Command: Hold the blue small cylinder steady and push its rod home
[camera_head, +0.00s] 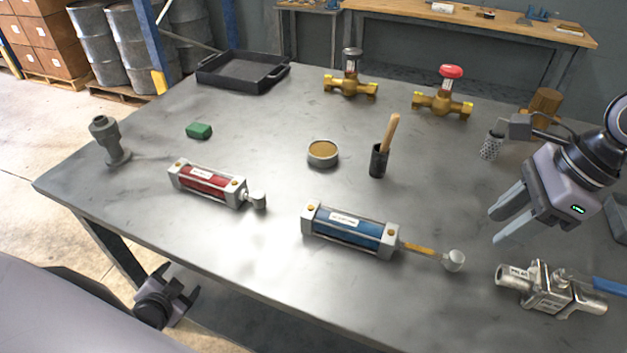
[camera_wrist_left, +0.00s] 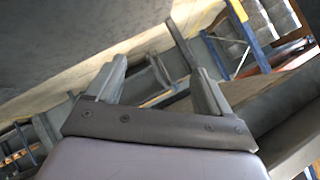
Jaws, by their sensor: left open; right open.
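The blue small cylinder (camera_head: 348,231) lies on the table near its front middle. Its rod (camera_head: 420,248) sticks out to the right and ends in a round grey knob (camera_head: 453,260). My right gripper (camera_head: 500,226) is open and empty, above the table to the right of the rod and apart from it. My left gripper (camera_head: 184,297) is low, beyond the table's front edge, open and empty. In the left wrist view its two fingers (camera_wrist_left: 155,80) stand apart with nothing between them.
A red cylinder (camera_head: 207,185) lies left of the blue one. A steel valve with a blue handle (camera_head: 545,290) lies front right. Brass valves (camera_head: 350,82), a black tray (camera_head: 243,72), a round tin (camera_head: 322,153) and a brush holder (camera_head: 379,160) stand further back. The table front (camera_head: 200,240) is clear.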

